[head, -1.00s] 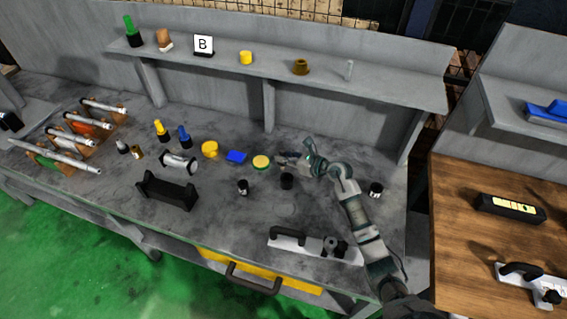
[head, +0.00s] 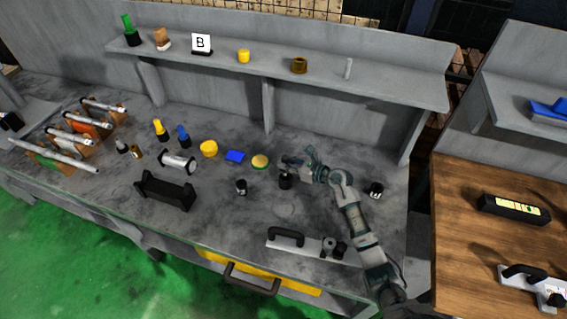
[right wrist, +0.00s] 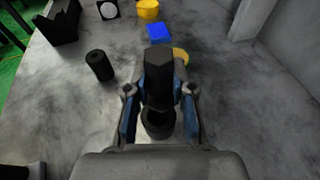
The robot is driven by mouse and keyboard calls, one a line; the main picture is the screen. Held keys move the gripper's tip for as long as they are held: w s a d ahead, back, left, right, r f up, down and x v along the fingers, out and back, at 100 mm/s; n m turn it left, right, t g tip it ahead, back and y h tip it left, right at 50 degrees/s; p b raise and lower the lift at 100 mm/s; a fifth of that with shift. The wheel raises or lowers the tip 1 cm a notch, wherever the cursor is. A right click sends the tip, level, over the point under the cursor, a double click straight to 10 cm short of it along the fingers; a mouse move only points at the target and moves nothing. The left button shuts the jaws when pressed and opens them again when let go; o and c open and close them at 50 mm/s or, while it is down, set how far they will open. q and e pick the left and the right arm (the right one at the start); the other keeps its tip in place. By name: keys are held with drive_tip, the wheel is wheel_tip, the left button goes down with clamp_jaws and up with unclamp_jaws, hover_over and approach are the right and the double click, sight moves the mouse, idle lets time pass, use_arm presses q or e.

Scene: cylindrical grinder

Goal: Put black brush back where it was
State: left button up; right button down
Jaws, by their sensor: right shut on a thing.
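My right gripper (head: 287,168) is low over the middle-right of the grey workbench (head: 215,215). In the right wrist view its blue-lined fingers (right wrist: 160,105) are shut on a dark faceted upright object (right wrist: 159,80), which I take for the black brush. A dark round part (right wrist: 158,123) shows below it, between the fingers. In the head view the black brush (head: 285,183) shows just under the fingers, partly covered by them. Whether its base touches the bench is hard to tell. My left gripper is out of view.
A yellow-topped round item (head: 260,161), a blue block (head: 235,156) and a small black cylinder (head: 241,187) stand to the left. Another black cylinder (head: 376,190) is at right. A plate with a black handle (head: 286,237) lies in front. A shelf (head: 330,77) overhangs the back.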

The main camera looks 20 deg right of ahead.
drive_tip(key=shift+d+f, duration=0.15)
drive_tip(key=shift+d, duration=0.1)
drive_tip(key=c, duration=1)
unclamp_jaws()
drive_tip(key=shift+d, duration=0.1)
drive_tip(key=shift+a, duration=0.75)
drive_tip(key=shift+r, duration=0.4)
drive_tip(key=shift+r+p, duration=0.4)
drive_tip(key=shift+p, duration=0.1)
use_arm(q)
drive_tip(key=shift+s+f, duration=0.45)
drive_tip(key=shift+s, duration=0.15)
use_arm(e)
drive_tip(key=v, duration=1.2)
drive_tip(key=shift+f, duration=0.2)
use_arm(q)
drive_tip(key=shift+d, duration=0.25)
use_arm(e)
drive_tip(key=shift+d, duration=0.45)
